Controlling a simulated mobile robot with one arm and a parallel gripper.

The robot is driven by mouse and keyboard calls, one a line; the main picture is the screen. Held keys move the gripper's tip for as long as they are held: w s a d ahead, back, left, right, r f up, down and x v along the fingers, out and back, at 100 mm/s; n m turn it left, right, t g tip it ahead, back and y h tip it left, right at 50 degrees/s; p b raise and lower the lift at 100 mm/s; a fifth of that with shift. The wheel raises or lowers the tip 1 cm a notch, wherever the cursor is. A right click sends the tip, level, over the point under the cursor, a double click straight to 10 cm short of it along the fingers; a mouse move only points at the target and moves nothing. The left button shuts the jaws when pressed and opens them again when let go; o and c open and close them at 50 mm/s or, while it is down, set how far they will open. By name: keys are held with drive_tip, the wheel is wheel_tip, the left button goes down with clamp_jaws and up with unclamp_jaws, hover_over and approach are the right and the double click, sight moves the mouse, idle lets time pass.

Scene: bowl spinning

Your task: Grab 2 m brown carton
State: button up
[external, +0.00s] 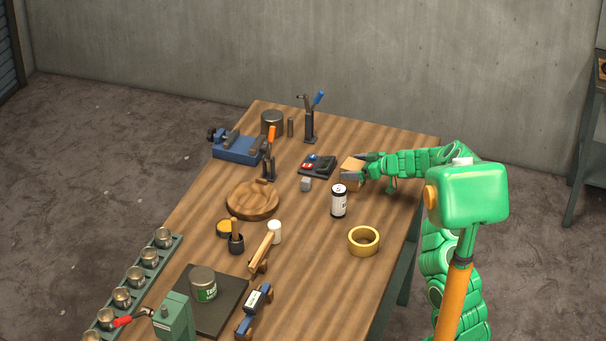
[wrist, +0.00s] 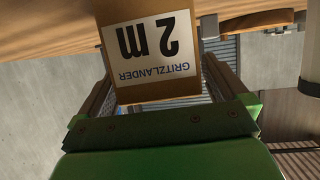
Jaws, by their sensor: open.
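The brown carton (external: 351,166) is at the right part of the wooden table, at the end of my arm. In the wrist view the carton (wrist: 158,92) fills the top middle, with a white label reading "2 m" and "GRITZLANDER" upside down. My gripper (external: 359,171) is open, with its fingers reaching along both sides of the carton. In the wrist view a small gap shows beside the carton's lower part; whether either finger touches it higher up, I cannot tell. The fingertips are partly hidden by the carton.
A white-and-black can (external: 339,201) stands in front of the carton, and a yellow tape roll (external: 363,241) lies nearer. A small grey block (external: 306,184) and a dark tray (external: 317,167) are to the left. The table's right edge (external: 425,190) runs under my arm.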

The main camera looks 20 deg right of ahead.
drive_tip(key=shift+w+a+f, duration=0.15)
drive_tip(key=shift+w+a, duration=0.05)
drive_tip(key=shift+w, duration=0.05)
drive_tip(key=c, duration=1.1)
drive_tip(key=shift+r, duration=0.65)
drive_tip(key=s+r, duration=0.1)
drive_tip(key=r, duration=0.1)
drive_tip(key=s+r, duration=0.2)
drive_tip(key=r, duration=0.1)
drive_tip(key=s+r, duration=0.1)
drive_tip(key=r, duration=0.1)
drive_tip(key=shift+s+a+r, duration=0.2)
drive_tip(key=shift+s+r, duration=0.15)
drive_tip(key=s+a+r, duration=0.1)
drive_tip(key=s+r, duration=0.3)
drive_tip(key=s, duration=0.5)
